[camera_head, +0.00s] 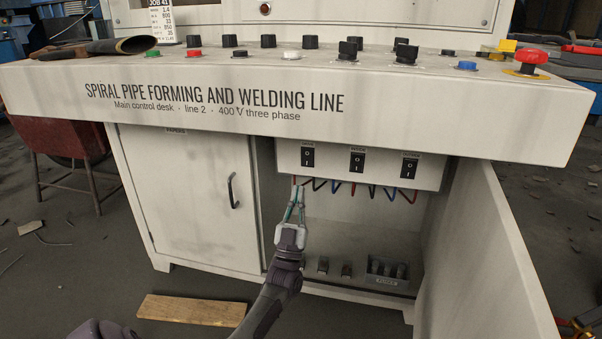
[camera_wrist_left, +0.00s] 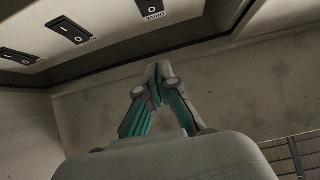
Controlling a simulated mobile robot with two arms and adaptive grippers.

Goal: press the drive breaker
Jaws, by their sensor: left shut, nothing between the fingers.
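A white breaker box (camera_head: 290,168) hangs under the control desk with three black rocker breakers: left (camera_head: 308,157), middle (camera_head: 357,160) and right (camera_head: 410,167). Their small labels are too blurred to tell surely which is the drive breaker. The left wrist view also shows three breakers, the nearest near its top edge (camera_wrist_left: 152,7). My left gripper (camera_head: 297,190) is shut and empty, pointing up just below the box's lower left edge. In the left wrist view its fingertips (camera_wrist_left: 158,72) meet, apart from the breakers.
Coloured wires (camera_head: 352,188) hang under the box, close to my fingers. The cabinet has a closed left door (camera_head: 190,205) and an open right door (camera_head: 490,250). Fuses (camera_head: 387,268) stand on its floor. The desk (camera_head: 440,110) with buttons overhangs the box.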

